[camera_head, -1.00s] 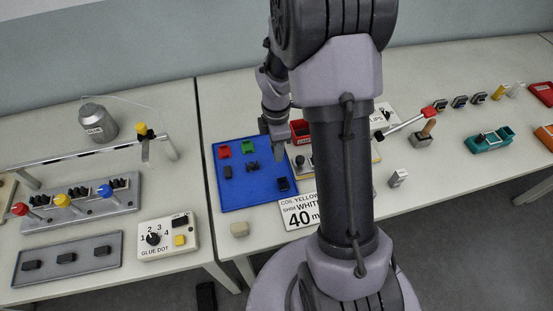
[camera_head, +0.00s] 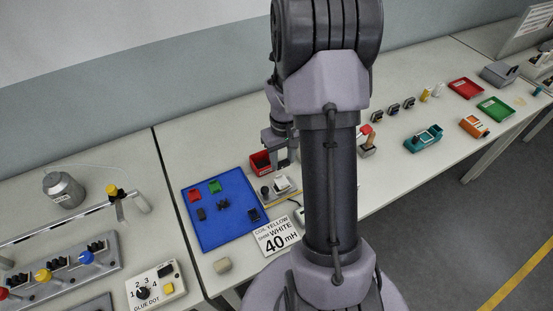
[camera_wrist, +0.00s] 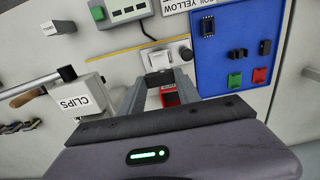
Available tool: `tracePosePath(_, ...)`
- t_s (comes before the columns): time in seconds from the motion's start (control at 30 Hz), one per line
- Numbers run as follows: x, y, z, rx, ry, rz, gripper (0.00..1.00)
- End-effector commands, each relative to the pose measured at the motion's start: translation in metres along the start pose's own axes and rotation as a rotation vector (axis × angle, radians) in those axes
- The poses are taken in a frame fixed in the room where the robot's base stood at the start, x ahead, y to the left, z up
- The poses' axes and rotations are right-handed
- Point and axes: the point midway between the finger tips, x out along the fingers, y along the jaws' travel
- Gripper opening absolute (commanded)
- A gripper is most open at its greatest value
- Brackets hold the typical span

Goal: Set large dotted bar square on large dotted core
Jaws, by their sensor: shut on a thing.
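My gripper (camera_head: 281,140) hangs over the bench, right of the blue mat and close to the red bin. In the wrist view its fingers (camera_wrist: 159,88) close on a dark grey piece (camera_wrist: 159,76), seen poorly; no dots can be made out. On the mat lie a dark block with small pale marks (camera_wrist: 208,26), an E-shaped dark piece (camera_wrist: 238,54) and a small dark bar (camera_wrist: 265,47). Which of these, if any, is the large dotted core I cannot tell.
The blue mat (camera_head: 232,231) also holds a red piece (camera_head: 194,195) and a green piece (camera_head: 215,186). The red bin (camera_head: 260,164) and a pale device with a knob (camera_head: 284,187) stand close to my gripper. A "40 mH" sign (camera_head: 277,237) lies in front.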

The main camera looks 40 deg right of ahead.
Motion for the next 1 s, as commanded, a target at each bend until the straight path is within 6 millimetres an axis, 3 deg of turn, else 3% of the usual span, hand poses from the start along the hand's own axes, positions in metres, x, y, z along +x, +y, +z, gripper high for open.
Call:
tracePosePath(0.37, 0.008, 0.000, 0.000, -0.003, 0.000, 0.000, 0.00)
tracePosePath(1.0, 0.053, -0.001, 0.000, -0.004, 0.000, 0.000, 0.00)
